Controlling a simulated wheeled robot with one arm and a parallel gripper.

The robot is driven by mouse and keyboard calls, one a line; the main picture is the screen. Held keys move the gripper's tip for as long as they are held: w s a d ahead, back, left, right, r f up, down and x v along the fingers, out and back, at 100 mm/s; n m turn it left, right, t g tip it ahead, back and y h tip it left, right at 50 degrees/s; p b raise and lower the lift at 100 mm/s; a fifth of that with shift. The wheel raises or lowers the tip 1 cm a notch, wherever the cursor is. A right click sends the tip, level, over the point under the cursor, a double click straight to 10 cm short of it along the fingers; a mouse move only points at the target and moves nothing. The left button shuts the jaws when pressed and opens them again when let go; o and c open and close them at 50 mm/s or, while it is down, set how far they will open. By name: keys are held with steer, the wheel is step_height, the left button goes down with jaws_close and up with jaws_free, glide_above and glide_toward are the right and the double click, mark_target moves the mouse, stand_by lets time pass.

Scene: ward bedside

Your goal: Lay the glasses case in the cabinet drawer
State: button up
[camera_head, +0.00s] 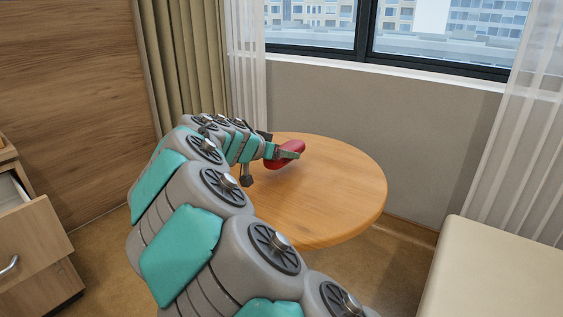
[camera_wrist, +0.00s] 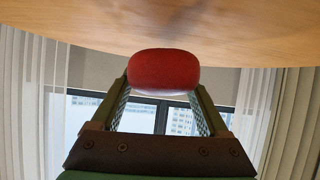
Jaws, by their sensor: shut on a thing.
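The red glasses case (camera_head: 284,157) is at my gripper (camera_head: 284,151), over the left part of the round wooden table. In the wrist view the red case (camera_wrist: 164,72) sits between the two fingertips, and my gripper (camera_wrist: 163,90) is shut on it. The wrist picture is upside down, with the table top along its upper edge. I cannot tell whether the case touches the table. The cabinet drawer (camera_head: 12,192) is at the far left, pulled open, with a pale inside. Only part of its inside shows.
The round table (camera_head: 345,190) is otherwise bare. The cabinet (camera_head: 35,245) with a metal handle stands at the left edge. A cream padded surface (camera_head: 500,270) is at the lower right. Curtains (camera_head: 185,60) and a window are behind. Some brown floor is clear between cabinet and table.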

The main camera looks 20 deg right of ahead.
steer(key=shift+w+d, duration=0.15)
steer(key=shift+w, duration=0.15)
steer(key=shift+w+f, duration=0.2)
steer(key=shift+f, duration=1.6)
steer(key=shift+s+f, duration=0.1)
steer(key=shift+f, duration=0.1)
steer(key=o, duration=1.3)
steer(key=shift+r, duration=0.2)
